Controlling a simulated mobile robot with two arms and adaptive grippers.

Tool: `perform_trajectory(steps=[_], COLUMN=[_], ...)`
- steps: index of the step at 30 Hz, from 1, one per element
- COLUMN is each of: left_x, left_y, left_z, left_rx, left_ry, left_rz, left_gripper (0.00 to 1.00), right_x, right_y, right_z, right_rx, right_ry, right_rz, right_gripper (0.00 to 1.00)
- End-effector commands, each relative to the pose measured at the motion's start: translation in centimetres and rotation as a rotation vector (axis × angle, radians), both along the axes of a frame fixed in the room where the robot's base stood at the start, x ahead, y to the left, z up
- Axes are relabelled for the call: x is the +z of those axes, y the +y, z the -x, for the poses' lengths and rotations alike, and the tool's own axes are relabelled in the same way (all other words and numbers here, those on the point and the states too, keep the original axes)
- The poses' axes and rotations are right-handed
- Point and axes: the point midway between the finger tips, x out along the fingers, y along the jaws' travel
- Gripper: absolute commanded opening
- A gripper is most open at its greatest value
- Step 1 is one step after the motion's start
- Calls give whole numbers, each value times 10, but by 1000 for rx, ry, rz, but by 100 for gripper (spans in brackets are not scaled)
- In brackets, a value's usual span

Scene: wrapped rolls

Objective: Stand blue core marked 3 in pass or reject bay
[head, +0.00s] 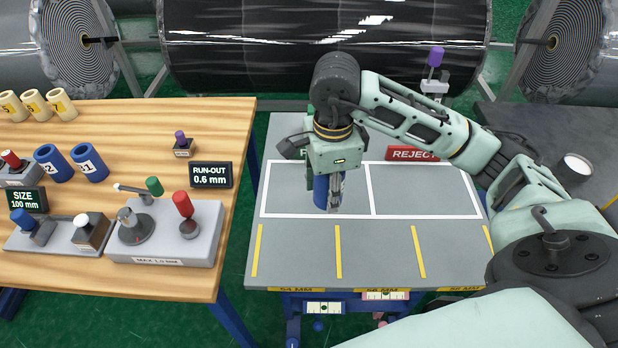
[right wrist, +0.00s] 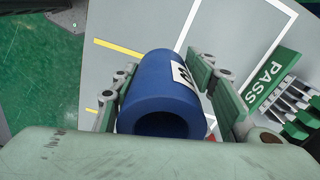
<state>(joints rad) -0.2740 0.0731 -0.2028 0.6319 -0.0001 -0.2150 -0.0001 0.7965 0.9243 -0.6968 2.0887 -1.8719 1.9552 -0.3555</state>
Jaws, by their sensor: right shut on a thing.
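My right gripper (head: 336,200) is shut on a blue core (head: 320,192), which also shows between the fingers in the right wrist view (right wrist: 160,95). The core is a hollow blue tube with a white label whose dark mark is only partly visible. In the head view it looks upright, over the front of the left, pass bay (head: 282,202); I cannot tell whether its lower end touches the surface. The green PASS sign (right wrist: 264,80) is mostly hidden behind my arm in the head view. The red REJECT sign (head: 410,153) stands behind the right, reject bay (head: 425,195). My left gripper is out of view.
On the wooden table (head: 140,275) stand blue cores marked 2 (head: 53,163) and 1 (head: 89,163), several cream cores (head: 35,103), and a grey gauge (head: 165,232) labelled MAX 1.0 MM. The run-out display (head: 210,175) reads 0.6 mm. The reject bay is empty.

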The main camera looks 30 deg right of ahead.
Motion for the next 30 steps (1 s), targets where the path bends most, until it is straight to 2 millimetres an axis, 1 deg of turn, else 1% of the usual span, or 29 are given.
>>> perform_trajectory(steps=[1,5,7,10,15,19,24,28,30], left_x=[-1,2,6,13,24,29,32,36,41], left_y=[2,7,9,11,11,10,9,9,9], left_z=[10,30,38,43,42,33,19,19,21], left_rx=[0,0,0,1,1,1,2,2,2], left_ry=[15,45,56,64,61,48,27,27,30], left_rz=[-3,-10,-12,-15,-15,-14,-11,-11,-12], left_gripper=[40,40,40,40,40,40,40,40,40], right_x=[2,0,-7,-21,-43,-56,-65,-73,-82], right_y=[-2,-7,-12,-21,-35,-43,-48,-48,-48], right_z=[-1,-12,-23,-44,-79,-98,-108,-108,-107], right_rx=[-34,-75,-78,-77,-74,-72,-68,-69,-69], right_ry=[0,2,4,6,3,1,0,3,5], right_rz=[-2,-5,-3,-5,-6,-6,-4,-4,-4], right_gripper=[1,1,1,1,1,1,1,1,1])
